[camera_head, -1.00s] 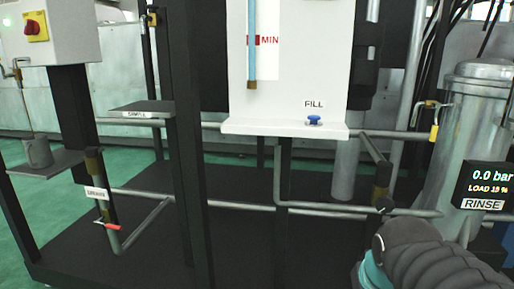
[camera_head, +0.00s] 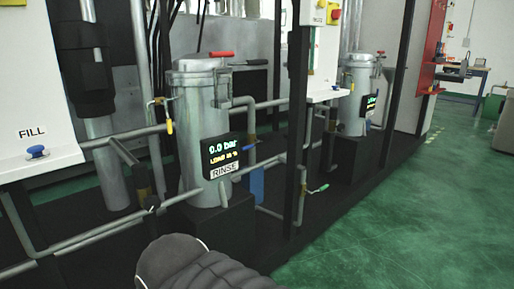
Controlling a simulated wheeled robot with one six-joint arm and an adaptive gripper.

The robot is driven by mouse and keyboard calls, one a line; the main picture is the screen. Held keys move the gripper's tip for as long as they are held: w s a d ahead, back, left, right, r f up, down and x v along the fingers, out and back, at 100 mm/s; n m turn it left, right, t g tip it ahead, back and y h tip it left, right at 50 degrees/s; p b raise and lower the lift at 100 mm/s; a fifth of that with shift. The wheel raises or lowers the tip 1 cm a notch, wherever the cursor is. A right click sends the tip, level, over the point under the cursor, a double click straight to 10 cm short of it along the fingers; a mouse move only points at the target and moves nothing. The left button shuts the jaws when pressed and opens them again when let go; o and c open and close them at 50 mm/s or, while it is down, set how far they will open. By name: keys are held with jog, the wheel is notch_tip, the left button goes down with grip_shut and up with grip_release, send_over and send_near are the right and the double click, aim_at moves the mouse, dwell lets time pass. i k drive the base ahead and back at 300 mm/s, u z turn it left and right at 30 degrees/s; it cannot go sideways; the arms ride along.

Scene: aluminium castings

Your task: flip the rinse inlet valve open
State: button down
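The metal filter vessel (camera_head: 200,125) with the RINSE label (camera_head: 223,171) stands left of centre. Its display (camera_head: 221,155) reads 0.0 bar. A yellow valve handle (camera_head: 169,127) hangs down on a pipe at its left. A blue handle (camera_head: 249,147) sits by the pipe at its right, angled slightly up. A red handle (camera_head: 222,54) lies level at its lid. No readable tag tells which of these is the rinse inlet valve. My dark ribbed arm shows at the bottom, below the vessel; my gripper is not in view.
A white panel (camera_head: 45,153) with a blue FILL knob (camera_head: 37,152) is at the left. A black post (camera_head: 298,110) stands right of the vessel. A second vessel (camera_head: 355,90) is farther right. A green-handled valve (camera_head: 318,189) sits low. Green floor (camera_head: 400,200) is open at right.

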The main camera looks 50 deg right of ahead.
aim_at(252, 146)
jog(key=z, duration=1.4)
jog(key=i, duration=0.2)
